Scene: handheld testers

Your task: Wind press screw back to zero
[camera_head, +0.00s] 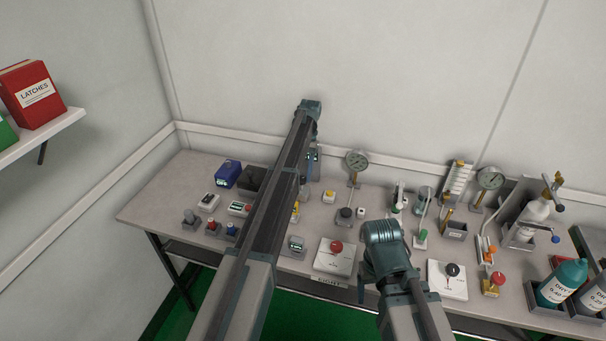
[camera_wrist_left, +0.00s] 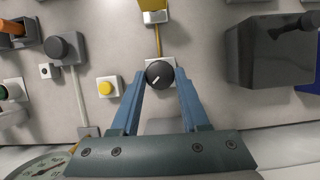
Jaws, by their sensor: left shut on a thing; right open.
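A round black knob with a white pointer line (camera_wrist_left: 160,73) sits on a small white plate in the left wrist view. Its line points to the lower left there. My left gripper (camera_wrist_left: 160,84) is shut on this knob, one blue finger on each side. In the head view my left gripper (camera_head: 313,160) points down at the back of the bench, and my arm hides most of what it holds. I cannot tell which part is the press screw. My right gripper (camera_head: 364,290) is open over the bench front, its fingers mostly hidden by its wrist.
A dial gauge (camera_head: 357,161), a yellow button (camera_head: 328,196) and a dark knob (camera_head: 345,214) stand right of my left gripper. A black box (camera_wrist_left: 270,50) is close on its other side. A red-knobbed plate (camera_head: 334,257) lies left of my right gripper. The bench right side is crowded.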

